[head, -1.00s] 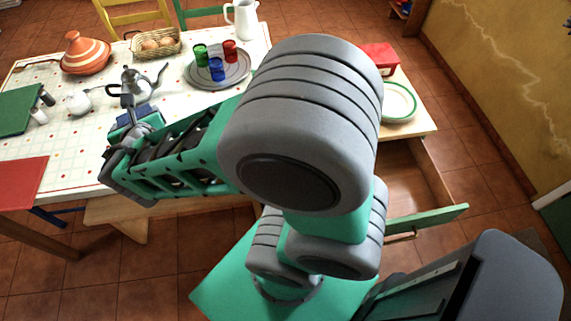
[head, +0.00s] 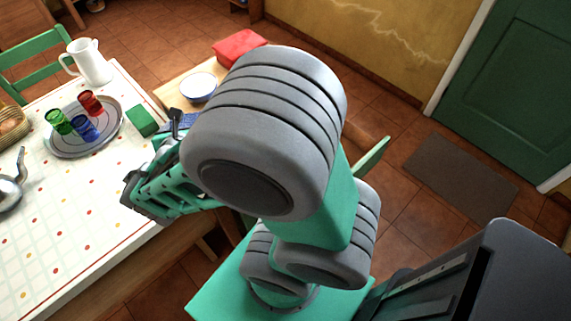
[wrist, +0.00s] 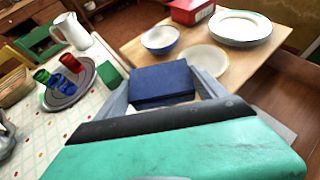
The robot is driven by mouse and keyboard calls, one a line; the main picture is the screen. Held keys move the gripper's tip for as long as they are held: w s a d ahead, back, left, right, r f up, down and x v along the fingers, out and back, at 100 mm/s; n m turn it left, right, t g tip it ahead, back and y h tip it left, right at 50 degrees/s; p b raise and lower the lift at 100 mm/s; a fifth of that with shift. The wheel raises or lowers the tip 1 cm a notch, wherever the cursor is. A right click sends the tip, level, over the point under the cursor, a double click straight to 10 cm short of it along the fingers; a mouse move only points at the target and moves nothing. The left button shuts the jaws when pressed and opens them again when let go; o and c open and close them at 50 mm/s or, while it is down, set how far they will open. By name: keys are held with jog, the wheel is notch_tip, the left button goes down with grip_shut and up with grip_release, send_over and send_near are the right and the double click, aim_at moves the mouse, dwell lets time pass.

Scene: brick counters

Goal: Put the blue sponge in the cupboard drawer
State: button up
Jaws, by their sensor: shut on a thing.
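The blue sponge (wrist: 162,80) is a dark blue block between the two grey fingers of my gripper (wrist: 163,92) in the wrist view. My gripper is shut on it and holds it up near the right end of the table. In the head view a bit of the sponge (head: 181,122) shows beyond my forearm. The cupboard has a light wooden top (head: 172,92). The green front of its open drawer (head: 373,155) sticks out to the right of my arm. My arm hides most of the drawer's inside.
A white bowl (head: 199,87) and a red box (head: 239,46) stand on the cupboard top; stacked plates (wrist: 238,27) show in the wrist view. On the table are a green block (head: 142,120), a grey tray (head: 60,147) with coloured glasses, and a white jug (head: 90,62).

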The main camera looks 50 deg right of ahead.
jog(key=s+d+f+m+g+h+b, duration=0.1)
jog(key=s+d+f+m+g+b, duration=0.4)
jog(key=s, duration=0.4)
jog(key=s+d+f+m+g+h+b, duration=0.2)
jog(key=s+d+f+m+b, duration=0.1)
jog(key=s+d+f, duration=0.4)
jog(key=s+d+f+m+g+h+b, duration=0.1)
jog(key=s+d+f+m+g+b, duration=0.3)
jog(key=s, duration=0.6)
jog(key=w+b+x, duration=0.1)
jog(key=x, duration=0.4)
jog(key=w+b+x, duration=0.1)
jog(key=b+x, duration=0.1)
jog(key=x, duration=0.3)
jog(key=w+b+x, duration=0.1)
jog(key=x, duration=0.4)
jog(key=shift+w+d+f+b, duration=0.15)
jog(key=shift+w+d+b, duration=0.1)
jog(key=shift+d+b, duration=0.15)
jog(key=shift+d+f, duration=0.2)
jog(key=f, duration=0.1)
jog(key=f+b, duration=0.2)
jog(key=f, duration=0.1)
jog(key=shift+w+d, duration=0.1)
jog(key=shift+d, duration=0.25)
jog(key=shift+r, duration=0.15)
